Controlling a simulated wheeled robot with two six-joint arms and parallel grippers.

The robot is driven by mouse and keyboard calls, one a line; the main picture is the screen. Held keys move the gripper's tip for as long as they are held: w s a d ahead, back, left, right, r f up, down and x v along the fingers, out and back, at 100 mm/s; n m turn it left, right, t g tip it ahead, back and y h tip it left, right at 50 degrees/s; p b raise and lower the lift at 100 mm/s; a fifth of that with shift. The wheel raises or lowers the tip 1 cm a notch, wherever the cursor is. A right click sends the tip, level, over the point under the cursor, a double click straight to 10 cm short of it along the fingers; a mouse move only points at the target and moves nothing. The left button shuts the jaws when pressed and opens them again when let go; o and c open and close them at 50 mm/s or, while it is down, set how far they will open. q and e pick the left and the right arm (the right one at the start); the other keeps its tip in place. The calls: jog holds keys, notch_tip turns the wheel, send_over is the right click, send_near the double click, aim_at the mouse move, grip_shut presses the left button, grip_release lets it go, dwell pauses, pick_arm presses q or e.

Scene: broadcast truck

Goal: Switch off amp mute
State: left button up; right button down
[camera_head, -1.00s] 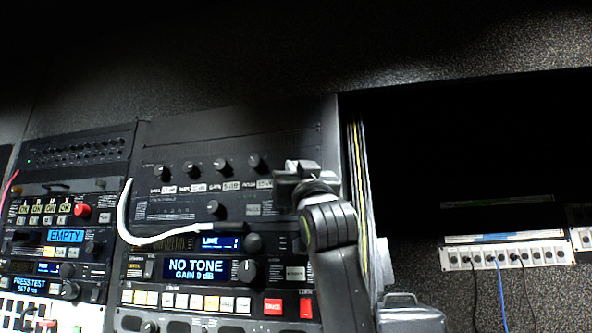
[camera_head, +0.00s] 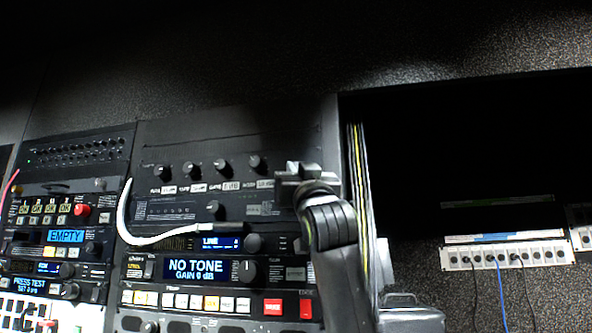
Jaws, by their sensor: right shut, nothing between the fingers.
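The rack panel (camera_head: 200,140) in the middle holds the amp-like units. Its upper unit has several black knobs (camera_head: 221,165) in a row with small label strips below, another knob (camera_head: 213,207) lower down, and a small button plate (camera_head: 256,209). Which control is the amp mute cannot be read. My right gripper (camera_head: 290,178) is shut and empty, in front of the right end of the knob row. It hides that part of the panel. My left gripper is not in view.
A white cable (camera_head: 124,222) loops across the panel. Below it are a "NO TONE GAIN 0 dB" display (camera_head: 195,269) and a red button (camera_head: 272,307). A left rack has an "EMPTY" display (camera_head: 66,236). A patch strip (camera_head: 508,256) with cables is at the right.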

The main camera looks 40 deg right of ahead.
jog(key=shift+w+d, duration=0.2)
jog(key=shift+d, duration=0.05)
dwell(0.5)
jog(key=shift+s+a+b, duration=0.35)
jog(key=shift+s+a, duration=0.15)
jog(key=shift+a, duration=0.15)
jog(key=shift+f, duration=0.15)
jog(key=s+a+b, duration=0.1)
jog(key=a, duration=0.1)
jog(key=s+a+b, duration=0.1)
jog(key=s, duration=0.1)
jog(key=shift+s+a+f, duration=0.1)
jog(key=shift+a+f, duration=0.1)
jog(key=shift+a, duration=0.15)
jog(key=shift+d, duration=0.1)
